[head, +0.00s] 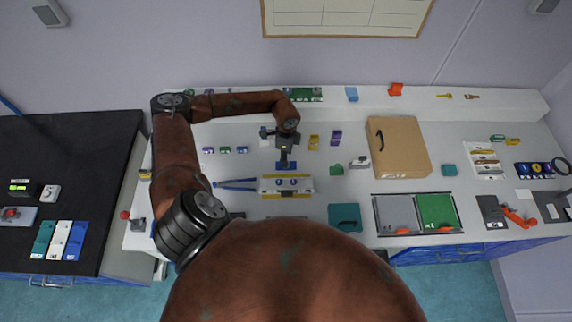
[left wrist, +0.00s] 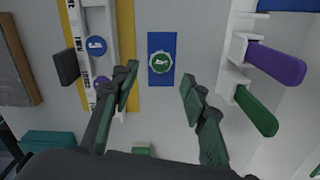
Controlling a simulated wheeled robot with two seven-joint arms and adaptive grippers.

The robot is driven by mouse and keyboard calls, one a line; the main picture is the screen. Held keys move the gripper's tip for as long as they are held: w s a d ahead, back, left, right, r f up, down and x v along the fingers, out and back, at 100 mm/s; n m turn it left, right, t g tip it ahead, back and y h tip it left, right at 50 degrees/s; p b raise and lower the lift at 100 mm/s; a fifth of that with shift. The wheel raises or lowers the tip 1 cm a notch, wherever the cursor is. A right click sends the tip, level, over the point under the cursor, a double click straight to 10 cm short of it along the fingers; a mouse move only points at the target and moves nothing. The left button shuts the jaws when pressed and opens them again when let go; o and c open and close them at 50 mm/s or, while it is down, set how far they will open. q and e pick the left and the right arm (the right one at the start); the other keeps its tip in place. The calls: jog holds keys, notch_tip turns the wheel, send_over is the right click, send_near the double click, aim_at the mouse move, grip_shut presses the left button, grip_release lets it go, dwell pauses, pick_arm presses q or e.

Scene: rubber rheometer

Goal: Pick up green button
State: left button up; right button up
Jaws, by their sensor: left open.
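The green button is a round green disc with a white symbol (left wrist: 162,63), lying on a blue rectangular plate (left wrist: 162,80) in the left wrist view. In the head view the blue plate (head: 293,166) shows below my left gripper (head: 284,160), which hides the button there. In the left wrist view my left gripper (left wrist: 160,88) is open and empty, its two fingers apart on either side of the plate's lower part. I cannot tell how high the fingertips are above it. My right gripper is not in view.
A white rack with yellow edges and blue round labels (head: 300,186) lies close below the plate. Blue tongs (head: 235,184) lie to its left. Purple (left wrist: 275,65) and green (left wrist: 256,110) handled pieces stand at the right in the left wrist view. A cardboard box (head: 405,147) is farther right.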

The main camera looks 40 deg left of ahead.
pick_arm(q)
notch_tip(320, 180, down, 5)
jog(key=shift+r+p, duration=0.2)
jog(key=shift+p, duration=0.35)
jog(key=shift+f, duration=0.25)
jog(key=c, duration=0.9)
